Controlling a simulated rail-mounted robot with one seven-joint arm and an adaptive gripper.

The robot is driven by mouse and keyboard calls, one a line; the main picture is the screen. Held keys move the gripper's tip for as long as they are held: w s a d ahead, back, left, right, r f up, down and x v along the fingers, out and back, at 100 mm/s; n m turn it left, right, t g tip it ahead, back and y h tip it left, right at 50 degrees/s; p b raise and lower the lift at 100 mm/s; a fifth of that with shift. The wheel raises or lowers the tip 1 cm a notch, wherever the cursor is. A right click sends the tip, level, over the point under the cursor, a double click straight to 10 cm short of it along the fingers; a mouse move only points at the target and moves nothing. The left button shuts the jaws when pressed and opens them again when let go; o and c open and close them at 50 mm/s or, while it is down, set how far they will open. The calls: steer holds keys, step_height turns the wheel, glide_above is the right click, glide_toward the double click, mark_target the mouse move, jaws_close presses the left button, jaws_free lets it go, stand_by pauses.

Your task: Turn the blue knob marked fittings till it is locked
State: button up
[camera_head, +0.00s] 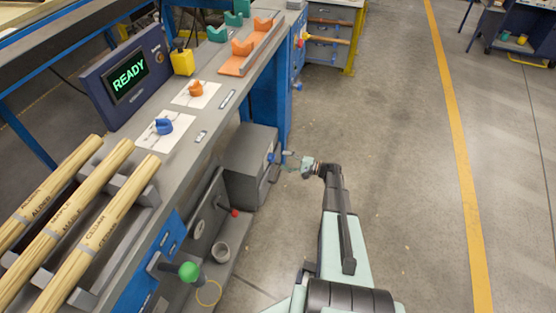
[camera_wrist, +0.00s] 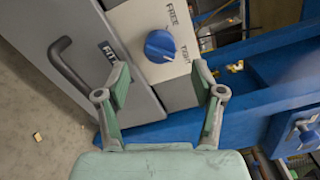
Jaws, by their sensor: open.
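In the wrist view a round blue knob (camera_wrist: 160,46) sits on a light plate (camera_wrist: 137,22) on a grey box. The word FREE is printed near the plate's top, and a partly readable word stands at its lower right. A label starting with "FIT" is on the grey front beside it, partly hidden by a finger. My gripper (camera_wrist: 162,82) is open and empty, its fingers short of the knob and to either side of it. In the head view my gripper (camera_head: 291,159) is beside the grey box (camera_head: 250,150), with the blue knob (camera_head: 270,158) just left of it.
A dark handle (camera_wrist: 72,65) juts from the grey front, left of the fingers. A blue beam (camera_wrist: 250,98) runs to the right of the box. On the bench are another blue knob (camera_head: 164,125), an orange knob (camera_head: 196,88) and a READY screen (camera_head: 129,77). Open floor lies right.

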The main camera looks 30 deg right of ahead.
steer(key=v, duration=0.7)
